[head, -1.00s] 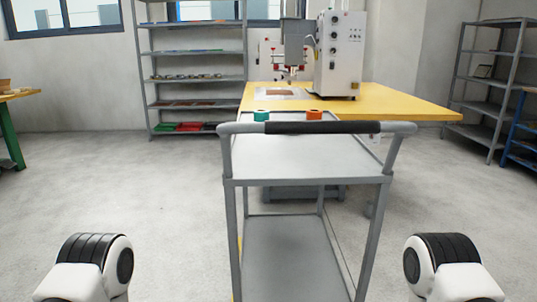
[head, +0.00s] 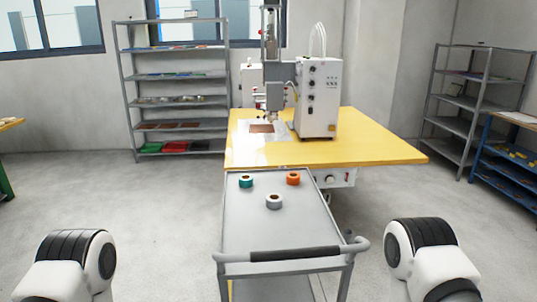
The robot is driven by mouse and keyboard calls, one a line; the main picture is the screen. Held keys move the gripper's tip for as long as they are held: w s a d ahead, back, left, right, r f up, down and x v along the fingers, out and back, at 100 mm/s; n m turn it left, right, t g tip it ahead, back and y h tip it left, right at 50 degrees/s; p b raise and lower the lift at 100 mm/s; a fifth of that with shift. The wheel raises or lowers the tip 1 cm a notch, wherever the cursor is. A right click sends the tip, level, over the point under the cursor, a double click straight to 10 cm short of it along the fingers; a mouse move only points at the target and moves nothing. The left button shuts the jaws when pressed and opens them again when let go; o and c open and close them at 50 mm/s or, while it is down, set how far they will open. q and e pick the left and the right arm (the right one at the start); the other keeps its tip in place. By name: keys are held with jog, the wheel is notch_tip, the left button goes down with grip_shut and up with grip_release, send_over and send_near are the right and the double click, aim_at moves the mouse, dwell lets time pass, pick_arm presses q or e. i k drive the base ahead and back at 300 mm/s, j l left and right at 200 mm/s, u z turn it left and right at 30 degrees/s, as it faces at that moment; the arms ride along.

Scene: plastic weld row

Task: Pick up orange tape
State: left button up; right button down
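The orange tape (head: 293,178) is a small roll lying on the top shelf of the grey cart (head: 260,230), near its far right corner. A teal tape roll (head: 246,181) lies to its left, and a grey tape roll (head: 274,201) lies nearer, between the two. White and black parts of my two arms show at the lower left and lower right. Neither of my grippers can be seen, and nothing touches the orange tape.
A yellow-topped table (head: 375,150) with a white welding machine (head: 318,98) stands right behind the cart. The cart's black push handle (head: 295,253) faces me. Grey shelves (head: 180,103) stand at the back left, and a blue rack (head: 510,165) at the right. Floor is open on the cart's left.

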aim_at(293, 179)
jog(key=i+l+z, duration=0.2)
jog(key=l+z, duration=0.25)
jog(key=i+l+z, duration=0.35)
jog(key=l+z, duration=0.15)
jog(key=i+l+z, duration=0.75)
jog(key=z, duration=0.15)
jog(key=i+u, duration=0.35)
jog(key=i+l+u, duration=0.15)
jog(key=i+u, duration=0.25)
jog(key=i, duration=0.2)
jog(key=i+l+u, duration=0.35)
jog(key=i+j, duration=0.1)
